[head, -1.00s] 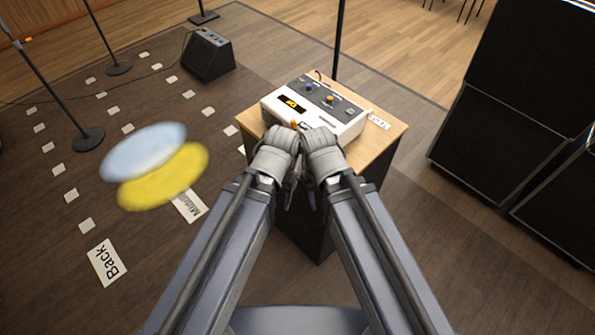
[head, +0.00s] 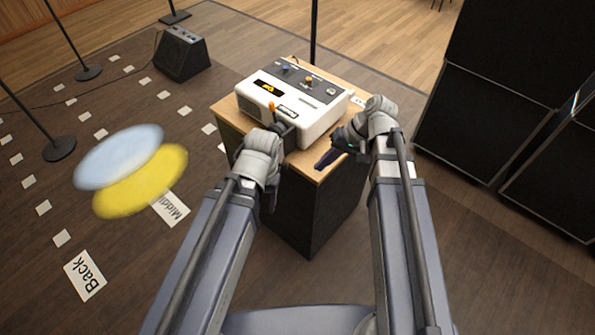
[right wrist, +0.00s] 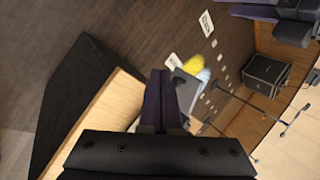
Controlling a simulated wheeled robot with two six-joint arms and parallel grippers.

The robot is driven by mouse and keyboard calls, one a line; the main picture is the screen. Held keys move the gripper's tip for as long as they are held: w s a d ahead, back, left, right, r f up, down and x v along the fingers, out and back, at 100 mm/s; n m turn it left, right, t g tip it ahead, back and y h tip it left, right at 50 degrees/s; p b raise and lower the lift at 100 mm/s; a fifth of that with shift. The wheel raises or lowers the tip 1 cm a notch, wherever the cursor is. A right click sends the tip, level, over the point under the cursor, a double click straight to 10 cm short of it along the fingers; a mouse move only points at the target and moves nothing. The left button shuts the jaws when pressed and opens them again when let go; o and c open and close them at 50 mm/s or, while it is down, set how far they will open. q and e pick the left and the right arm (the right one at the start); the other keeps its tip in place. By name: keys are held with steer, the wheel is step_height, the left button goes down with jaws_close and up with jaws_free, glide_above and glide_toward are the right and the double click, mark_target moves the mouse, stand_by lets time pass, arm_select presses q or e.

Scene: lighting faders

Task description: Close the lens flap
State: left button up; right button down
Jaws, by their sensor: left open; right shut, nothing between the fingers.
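A white console (head: 312,126) with a dark control panel stands on a wood-topped stand. Its front has an orange-lit display (head: 267,86), an orange-tipped lever (head: 271,107) and a small framed dark piece (head: 288,112). I cannot tell which part is the lens flap. My left gripper (head: 286,128) is open at the console's front face, near the lever; whether it touches is unclear. My right gripper (head: 330,156) is shut and empty, over the stand's front right edge, right of the console front. Its closed fingers also show in the right wrist view (right wrist: 160,92).
The wooden stand top (head: 231,113) has little bare room around the console. Blue and yellow ovals (head: 120,155) show over the dark floor to the left. Large black cabinets (head: 490,110) stand at right. A black floor box (head: 181,54) and pole stands are at the back left.

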steer(key=w+d+m+t+y+b, duration=0.1)
steer(key=w+d+t+y+b, duration=0.1)
steer(key=w+d, duration=0.2)
arm_select(q)
step_height(320, 180, down, 10)
steer(key=b, duration=0.6)
steer(key=shift+r, duration=0.15)
arm_select(e)
steer(key=w+a+f, duration=0.2)
steer(key=a+f, duration=0.4)
steer(key=a, duration=0.4)
steer(key=shift+a+m+y, duration=0.25)
steer(key=shift+m+y, duration=0.05)
steer(key=shift+y, duration=0.1)
steer(key=shift+s+a+f, duration=0.1)
steer(key=shift+s, duration=0.1)
